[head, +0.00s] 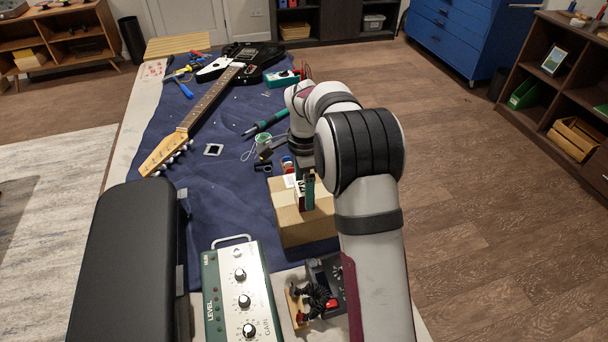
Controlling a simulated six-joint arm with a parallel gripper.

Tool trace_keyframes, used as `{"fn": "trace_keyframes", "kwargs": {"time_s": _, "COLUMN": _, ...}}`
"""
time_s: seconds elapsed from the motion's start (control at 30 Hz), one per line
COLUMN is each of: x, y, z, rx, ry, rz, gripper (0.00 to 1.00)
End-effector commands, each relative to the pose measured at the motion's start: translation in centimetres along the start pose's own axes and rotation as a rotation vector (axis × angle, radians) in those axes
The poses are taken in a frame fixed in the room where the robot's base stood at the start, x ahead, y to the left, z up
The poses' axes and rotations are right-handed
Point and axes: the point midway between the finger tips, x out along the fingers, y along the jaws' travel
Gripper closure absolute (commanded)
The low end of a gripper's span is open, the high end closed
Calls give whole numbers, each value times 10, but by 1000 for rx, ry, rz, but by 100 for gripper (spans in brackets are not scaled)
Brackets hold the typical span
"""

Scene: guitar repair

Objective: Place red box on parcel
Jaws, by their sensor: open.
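The parcel (292,230) is a tan cardboard box on the blue cloth, right of centre in the head view, with a white label on its top. My gripper (305,194) is open and points down at the parcel's top. A small piece with a white face and dark marks (299,190) stands at its fingers. I cannot tell whether this is the red box or whether it touches the parcel. A small red and blue item (287,163) lies just behind the parcel, partly hidden by my arm. No clearly red box shows.
A guitar (213,98) lies across the cloth at the back left. A soldering iron (265,123) and a teal box (281,78) lie behind the parcel. A green and white amplifier unit (242,295) and a black case (125,265) stand in front. The cloth's middle left is mostly clear.

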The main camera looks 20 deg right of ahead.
Motion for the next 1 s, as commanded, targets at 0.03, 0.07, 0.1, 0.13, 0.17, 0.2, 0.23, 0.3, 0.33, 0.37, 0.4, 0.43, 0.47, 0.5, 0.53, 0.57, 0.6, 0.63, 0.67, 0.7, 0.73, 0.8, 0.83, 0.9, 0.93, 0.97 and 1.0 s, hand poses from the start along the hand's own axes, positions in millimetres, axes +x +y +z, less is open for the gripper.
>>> {"fn": "trace_keyframes", "kwargs": {"time_s": 0.03, "x": -15, "y": -1, "z": 0, "rx": 0, "ry": 0, "rz": -6, "gripper": 10}}
{"fn": "trace_keyframes", "kwargs": {"time_s": 0.07, "x": -24, "y": -1, "z": 0, "rx": 0, "ry": 0, "rz": -6, "gripper": 10}}
{"fn": "trace_keyframes", "kwargs": {"time_s": 0.1, "x": -36, "y": -1, "z": 0, "rx": 1, "ry": 0, "rz": -6, "gripper": 10}}
{"fn": "trace_keyframes", "kwargs": {"time_s": 0.13, "x": -44, "y": -1, "z": 0, "rx": 1, "ry": -1, "rz": -5, "gripper": 10}}
{"fn": "trace_keyframes", "kwargs": {"time_s": 0.17, "x": -53, "y": -1, "z": 0, "rx": 1, "ry": 0, "rz": -5, "gripper": 10}}
{"fn": "trace_keyframes", "kwargs": {"time_s": 0.2, "x": -63, "y": -1, "z": 0, "rx": 0, "ry": -1, "rz": -4, "gripper": 10}}
{"fn": "trace_keyframes", "kwargs": {"time_s": 0.23, "x": -70, "y": -1, "z": 0, "rx": 1, "ry": -1, "rz": -3, "gripper": 10}}
{"fn": "trace_keyframes", "kwargs": {"time_s": 0.3, "x": -83, "y": -1, "z": 0, "rx": 0, "ry": -2, "rz": -2, "gripper": 10}}
{"fn": "trace_keyframes", "kwargs": {"time_s": 0.33, "x": -88, "y": -1, "z": 0, "rx": 0, "ry": -1, "rz": -2, "gripper": 10}}
{"fn": "trace_keyframes", "kwargs": {"time_s": 0.37, "x": -91, "y": 0, "z": 0, "rx": 0, "ry": -1, "rz": -2, "gripper": 10}}
{"fn": "trace_keyframes", "kwargs": {"time_s": 0.4, "x": -95, "y": 0, "z": 0, "rx": 0, "ry": -1, "rz": 0, "gripper": 10}}
{"fn": "trace_keyframes", "kwargs": {"time_s": 0.43, "x": -97, "y": 0, "z": 0, "rx": 0, "ry": -2, "rz": 0, "gripper": 10}}
{"fn": "trace_keyframes", "kwargs": {"time_s": 0.47, "x": -98, "y": 0, "z": 0, "rx": -1, "ry": -2, "rz": 0, "gripper": 10}}
{"fn": "trace_keyframes", "kwargs": {"time_s": 0.5, "x": -99, "y": 0, "z": 0, "rx": -1, "ry": -2, "rz": 0, "gripper": 10}}
{"fn": "trace_keyframes", "kwargs": {"time_s": 0.53, "x": -99, "y": 0, "z": 0, "rx": -1, "ry": -2, "rz": 0, "gripper": 10}}
{"fn": "trace_keyframes", "kwargs": {"time_s": 0.57, "x": -100, "y": 1, "z": 0, "rx": -5, "ry": -3, "rz": 0, "gripper": 10}}
{"fn": "trace_keyframes", "kwargs": {"time_s": 0.6, "x": -103, "y": 6, "z": 2, "rx": -22, "ry": -5, "rz": 1, "gripper": 10}}
{"fn": "trace_keyframes", "kwargs": {"time_s": 0.63, "x": -108, "y": 14, "z": 5, "rx": -50, "ry": -9, "rz": 0, "gripper": 10}}
{"fn": "trace_keyframes", "kwargs": {"time_s": 0.67, "x": -114, "y": 25, "z": 8, "rx": -90, "ry": -14, "rz": 0, "gripper": 10}}
{"fn": "trace_keyframes", "kwargs": {"time_s": 0.7, "x": -123, "y": 46, "z": 15, "rx": -165, "ry": -26, "rz": -2, "gripper": 10}}
{"fn": "trace_keyframes", "kwargs": {"time_s": 0.73, "x": -130, "y": 67, "z": 21, "rx": -233, "ry": -35, "rz": -3, "gripper": 10}}
{"fn": "trace_keyframes", "kwargs": {"time_s": 0.8, "x": -141, "y": 125, "z": 36, "rx": -419, "ry": -63, "rz": -10, "gripper": 10}}
{"fn": "trace_keyframes", "kwargs": {"time_s": 0.83, "x": -142, "y": 152, "z": 42, "rx": -501, "ry": -74, "rz": -14, "gripper": 10}}
{"fn": "trace_keyframes", "kwargs": {"time_s": 0.9, "x": -136, "y": 214, "z": 55, "rx": -683, "ry": -101, "rz": -28, "gripper": 10}}
{"fn": "trace_keyframes", "kwargs": {"time_s": 0.93, "x": -130, "y": 239, "z": 60, "rx": -756, "ry": -111, "rz": -34, "gripper": 10}}
{"fn": "trace_keyframes", "kwargs": {"time_s": 0.97, "x": -123, "y": 261, "z": 64, "rx": -822, "ry": -120, "rz": -41, "gripper": 10}}
{"fn": "trace_keyframes", "kwargs": {"time_s": 1.0, "x": -113, "y": 288, "z": 68, "rx": -901, "ry": -131, "rz": -48, "gripper": 10}}
